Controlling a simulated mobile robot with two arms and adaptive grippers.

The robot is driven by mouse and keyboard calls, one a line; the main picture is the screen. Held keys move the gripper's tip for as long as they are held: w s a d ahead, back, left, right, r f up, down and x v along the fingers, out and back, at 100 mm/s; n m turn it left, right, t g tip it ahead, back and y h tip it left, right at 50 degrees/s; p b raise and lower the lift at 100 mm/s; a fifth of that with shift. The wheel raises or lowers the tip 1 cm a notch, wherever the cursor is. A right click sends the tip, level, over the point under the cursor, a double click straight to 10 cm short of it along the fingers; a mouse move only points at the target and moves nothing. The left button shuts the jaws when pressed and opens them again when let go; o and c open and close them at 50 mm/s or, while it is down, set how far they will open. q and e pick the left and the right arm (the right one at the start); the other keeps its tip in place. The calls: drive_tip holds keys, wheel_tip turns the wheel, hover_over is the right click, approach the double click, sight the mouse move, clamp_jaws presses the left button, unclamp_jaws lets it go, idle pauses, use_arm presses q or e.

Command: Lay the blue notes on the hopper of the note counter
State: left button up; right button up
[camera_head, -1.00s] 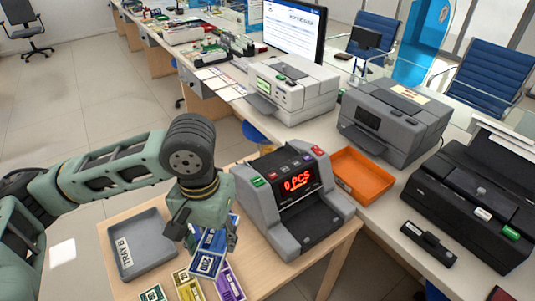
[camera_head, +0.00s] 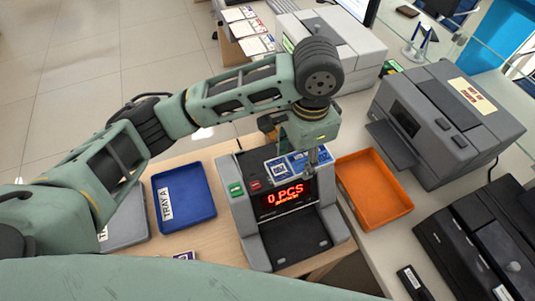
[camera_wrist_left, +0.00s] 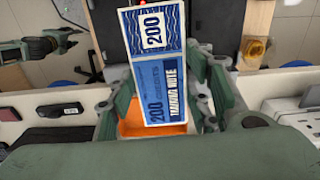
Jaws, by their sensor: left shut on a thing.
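The blue notes (camera_head: 281,172) are in the grip of my left gripper (camera_head: 312,150), over the top of the note counter near its buttons. In the left wrist view the blue notes (camera_wrist_left: 155,65), printed 200, stand out between the fingers of my left gripper (camera_wrist_left: 172,112). The grey note counter (camera_head: 240,215) shows 0 PCS in red. The notes and gripper cover part of its top, and I cannot tell whether the notes touch it. What looks like my right gripper (camera_wrist_left: 68,40) shows small at the left of the left wrist view; its fingers are unclear.
A blue tray (camera_head: 185,195) marked TRAY A lies left of the counter, with a grey tray (camera_head: 128,232) beside it, partly behind my arm. An orange tray (camera_head: 372,190) lies right of the counter. A grey machine (camera_head: 440,120) and black machine (camera_head: 480,245) stand further right.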

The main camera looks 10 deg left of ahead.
use_arm(q)
drive_tip(key=w+a+f, duration=0.1)
drive_tip(key=w+a+f+p, duration=0.1)
drive_tip(key=a, duration=0.1)
drive_tip(key=shift+w+a+f, duration=0.2)
drive_tip(key=shift+w+f, duration=0.1)
drive_tip(key=p, duration=0.1)
approach(267, 154)
drive_tip(key=shift+s+d+f, duration=0.25)
drive_tip(key=shift+s+f, duration=0.2)
drive_tip(key=shift+s, duration=0.15)
drive_tip(key=shift+s+d+f, duration=0.25)
drive_tip(key=shift+s+f, duration=0.2)
drive_tip(key=shift+s, duration=0.15)
drive_tip(key=shift+w+a+f, duration=0.15)
drive_tip(key=shift+a+f, duration=0.05)
drive_tip(key=shift+w+a+f+p, duration=0.1)
drive_tip(key=shift+f+p, duration=0.2)
wheel_tip(267, 154, down, 3)
drive_tip(key=shift+f+p, duration=0.15)
drive_tip(key=shift+p, duration=0.35)
drive_tip(key=shift+f, duration=0.2)
use_arm(e)
drive_tip(key=r, duration=0.3)
drive_tip(key=shift+w+r, duration=0.2)
drive_tip(key=shift+r, duration=0.2)
use_arm(q)
drive_tip(key=shift+f, duration=0.15)
